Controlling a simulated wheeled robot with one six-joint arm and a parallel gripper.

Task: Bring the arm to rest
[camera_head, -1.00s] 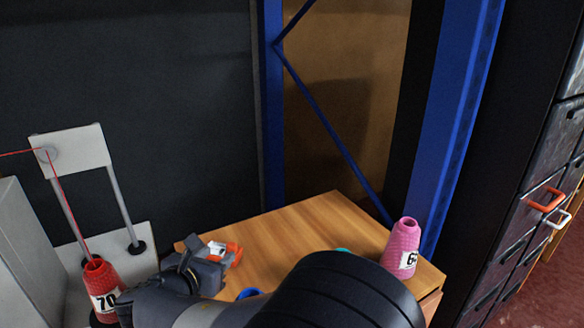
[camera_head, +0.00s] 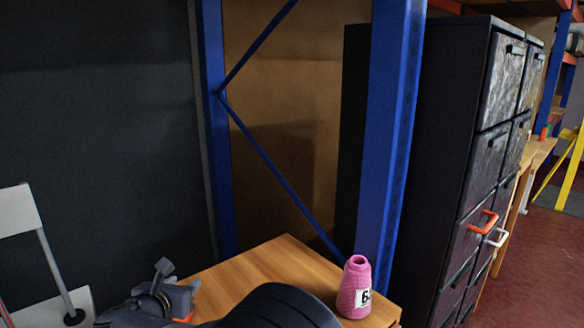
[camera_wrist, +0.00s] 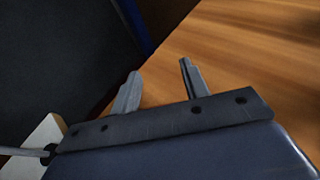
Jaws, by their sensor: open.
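My gripper (camera_wrist: 160,72) shows in the wrist view with its two grey fingers apart and nothing between them. The fingers stand over or near the edge of a wooden tabletop (camera_wrist: 250,50); their height above it is unclear. In the head view my arm crosses the bottom of the picture, and dark wrist parts show at the table's left side. The fingertips cannot be made out there.
A pink thread cone (camera_head: 354,287) stands upright at the right of the wooden table (camera_head: 270,262). A blue rack post (camera_head: 388,130) rises behind it. A dark drawer cabinet (camera_head: 440,150) stands to the right. A white stand (camera_head: 15,212) is at far left.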

